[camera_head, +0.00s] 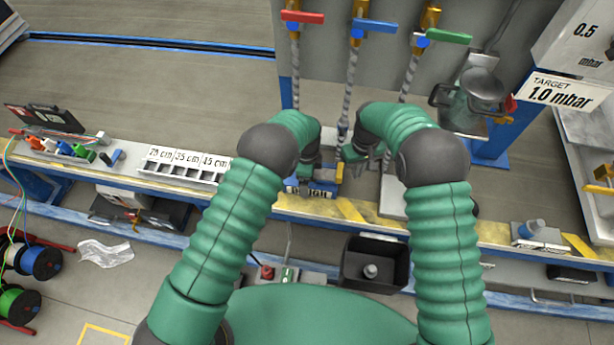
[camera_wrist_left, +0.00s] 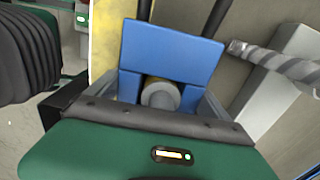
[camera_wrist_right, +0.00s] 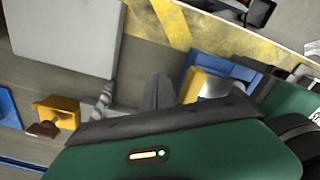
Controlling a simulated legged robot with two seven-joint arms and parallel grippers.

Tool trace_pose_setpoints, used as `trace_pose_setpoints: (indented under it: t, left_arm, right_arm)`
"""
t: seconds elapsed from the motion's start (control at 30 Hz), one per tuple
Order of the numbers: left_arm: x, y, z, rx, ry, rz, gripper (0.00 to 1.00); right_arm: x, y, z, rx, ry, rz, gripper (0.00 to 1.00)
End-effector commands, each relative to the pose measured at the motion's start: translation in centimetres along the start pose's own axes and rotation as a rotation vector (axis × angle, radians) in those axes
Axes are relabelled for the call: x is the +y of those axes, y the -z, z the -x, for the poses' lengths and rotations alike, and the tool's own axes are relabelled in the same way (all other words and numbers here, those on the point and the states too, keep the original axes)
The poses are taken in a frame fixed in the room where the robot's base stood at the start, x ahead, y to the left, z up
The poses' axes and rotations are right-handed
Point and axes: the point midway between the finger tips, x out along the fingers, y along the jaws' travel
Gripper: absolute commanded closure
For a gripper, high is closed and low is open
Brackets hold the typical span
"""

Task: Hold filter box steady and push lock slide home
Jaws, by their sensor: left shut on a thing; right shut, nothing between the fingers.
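The blue filter box (camera_head: 318,188) sits on the bench edge in the middle of the head view. It fills the upper middle of the left wrist view (camera_wrist_left: 170,50), with a pale round fitting (camera_wrist_left: 160,93) below its top face. My left gripper (camera_head: 306,175) is shut on the box. A yellow block (camera_head: 339,172), possibly the lock slide, is at the box's right side. It also shows in the right wrist view (camera_wrist_right: 200,84), against the blue part. My right gripper (camera_wrist_right: 158,92) is shut and empty, just beside the yellow block. I cannot tell whether they touch.
Braided hoses (camera_head: 350,80) hang from red, blue and green valve handles behind the bench. A labelled slotted tray (camera_head: 180,175) lies left. A grey flat plate (camera_head: 393,195) is right of the box. A black bin (camera_head: 372,262) sits below the bench's front edge.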

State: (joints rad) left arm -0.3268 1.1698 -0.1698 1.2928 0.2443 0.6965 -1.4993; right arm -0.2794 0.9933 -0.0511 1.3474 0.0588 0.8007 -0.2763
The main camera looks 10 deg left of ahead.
Motion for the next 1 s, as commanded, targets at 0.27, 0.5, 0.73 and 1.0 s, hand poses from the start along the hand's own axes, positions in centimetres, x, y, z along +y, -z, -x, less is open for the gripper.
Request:
trace_pose_setpoints:
  t: [0.27,0.5,0.73,1.0]
  left_arm:
    - [0.0,0.0,0.0,0.000,0.000,0.000,0.66]
    - [0.0,0.0,0.0,0.000,0.000,0.000,0.66]
    - [0.0,0.0,0.0,0.000,0.000,0.000,0.66]
    - [0.0,0.0,0.0,0.000,0.000,0.000,0.00]
  right_arm:
    - [0.0,0.1,2.7,0.003,0.000,0.000,1.00]
    - [0.0,0.1,5.1,0.002,0.000,0.000,1.00]
    - [0.0,0.0,6.0,0.001,0.000,0.000,1.00]
    - [0.0,0.0,6.0,0.000,0.000,0.000,1.00]
